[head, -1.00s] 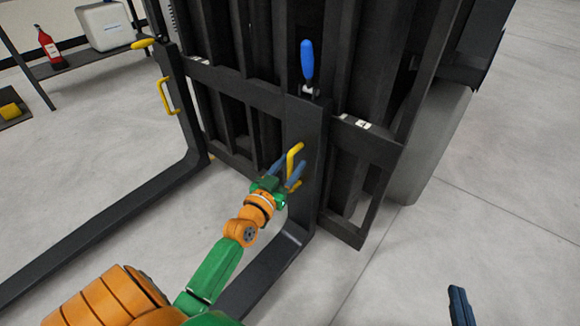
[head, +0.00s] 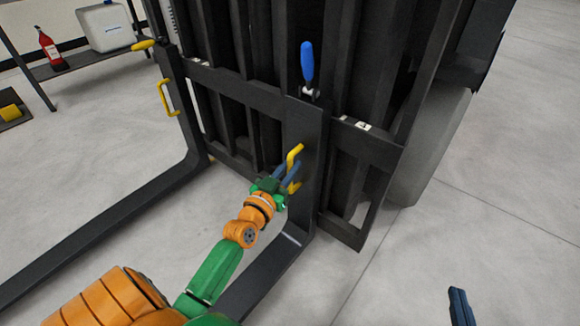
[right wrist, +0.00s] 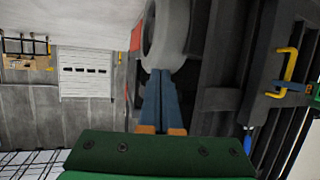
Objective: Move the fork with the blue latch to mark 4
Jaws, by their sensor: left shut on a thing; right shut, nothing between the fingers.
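The fork with the blue latch (head: 307,62) is the nearer, right-hand dark fork (head: 306,140) on the lift carriage. The latch handle stands upright above the fork's top; it also shows in the right wrist view (right wrist: 247,140). My left gripper (head: 291,176) is shut on the yellow handle (head: 295,153) on this fork's shank. The handle also shows in the right wrist view (right wrist: 288,66). My right gripper (head: 461,307) is shut and empty, well to the right of the fork. White marks (head: 362,126) sit on the carriage bar right of the fork; their numbers are too small to read.
The other fork (head: 180,110), with a yellow latch (head: 143,44) and handle, stands to the left. A bench with a white canister (head: 104,27) and a red extinguisher (head: 50,50) is at the back left. The floor at the right is clear.

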